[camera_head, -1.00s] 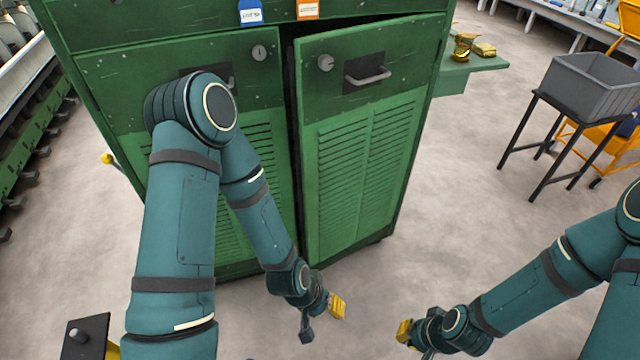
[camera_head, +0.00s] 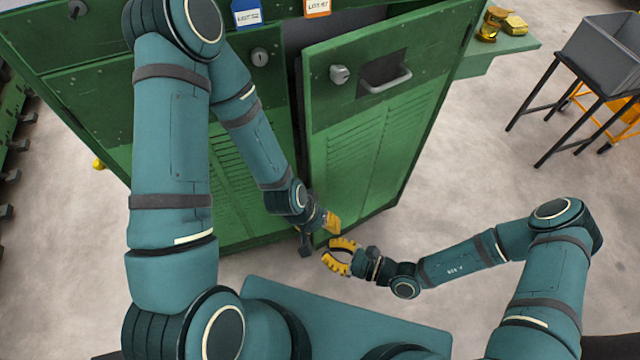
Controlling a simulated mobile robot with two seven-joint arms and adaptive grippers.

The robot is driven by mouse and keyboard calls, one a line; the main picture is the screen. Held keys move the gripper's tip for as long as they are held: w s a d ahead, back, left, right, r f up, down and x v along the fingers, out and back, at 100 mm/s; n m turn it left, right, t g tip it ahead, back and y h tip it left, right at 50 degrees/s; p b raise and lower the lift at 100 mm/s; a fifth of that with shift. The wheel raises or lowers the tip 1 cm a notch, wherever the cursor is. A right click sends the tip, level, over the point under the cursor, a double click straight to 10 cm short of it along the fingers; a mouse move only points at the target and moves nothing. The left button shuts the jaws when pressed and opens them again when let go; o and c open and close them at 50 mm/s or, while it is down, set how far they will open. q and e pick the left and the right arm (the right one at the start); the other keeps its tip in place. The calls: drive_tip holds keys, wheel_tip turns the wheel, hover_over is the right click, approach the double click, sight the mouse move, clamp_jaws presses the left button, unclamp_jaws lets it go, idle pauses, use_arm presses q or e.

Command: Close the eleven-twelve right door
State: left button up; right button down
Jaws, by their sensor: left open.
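The green cabinet's right door (camera_head: 365,150) has a louvred panel, a round knob (camera_head: 340,75) and a bar handle (camera_head: 387,82). It stands ajar, with a dark gap along its top and its left edge. The left door (camera_head: 90,110) is largely hidden behind my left arm. My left gripper (camera_head: 320,236) is open, in front of the right door's lower left corner in the picture; I cannot tell if it touches. My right gripper (camera_head: 329,254) is open and empty, its yellow fingers curved apart, just below the left one. No number eleven-twelve is readable.
A blue tag (camera_head: 247,14) and an orange tag (camera_head: 317,7) hang above the doors. A green side shelf (camera_head: 490,60) with brass-coloured pieces is at the upper right. A grey bin (camera_head: 605,48) on a black stand (camera_head: 548,110) stands further right.

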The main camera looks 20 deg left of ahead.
sight(317, 181)
drive_tip(key=w+d+f+m+t+h, duration=0.2)
drive_tip(key=w+f+m+t+h, duration=0.15)
drive_tip(key=w+m+t, duration=0.55)
use_arm(q)
drive_tip(key=shift+s+d+f+b, duration=0.1)
drive_tip(key=shift+s+f+b, duration=0.2)
drive_tip(key=shift+f+b, duration=0.65)
use_arm(e)
drive_tip(key=shift+n+t, duration=0.4)
drive_tip(key=shift+t, duration=0.2)
drive_tip(key=x, duration=1.4)
drive_tip(key=shift+w+a+r, duration=0.1)
drive_tip(key=shift+w+r, duration=0.25)
drive_tip(key=shift+w, duration=0.15)
drive_tip(key=shift+w, duration=0.15)
